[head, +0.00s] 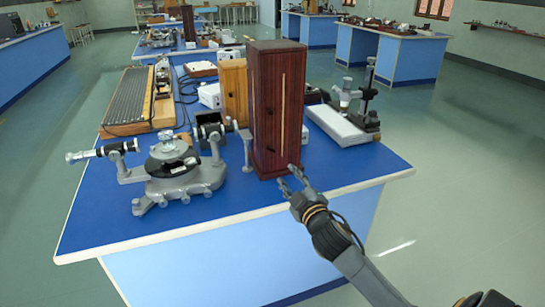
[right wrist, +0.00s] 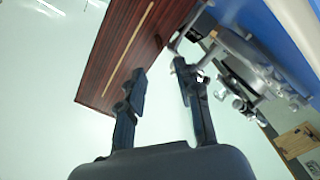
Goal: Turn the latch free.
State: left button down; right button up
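A tall dark red-brown wooden case (head: 264,95) stands upright on the blue bench, with a pale vertical strip down its front. A small grey metal piece (head: 246,150) stands at its left side; I cannot tell whether this is the latch. My right gripper (head: 289,179) is open and empty, low by the front right of the case. In the right wrist view, the open fingers (right wrist: 160,80) point toward the case (right wrist: 128,50), with a visible gap between them. No latch is clearly made out in either view. My left gripper is not in view.
A grey spectrometer (head: 172,165) stands left of the case on the blue bench (head: 110,222). A lighter wooden box (head: 233,90) is behind, and a white-based instrument (head: 340,125) is at right. The bench's front right corner is bare.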

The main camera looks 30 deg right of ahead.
aim_at(271, 150)
jog(key=x, duration=1.3)
jog(key=shift+w+d, duration=0.15)
jog(key=shift+w, duration=0.2)
grip_shut()
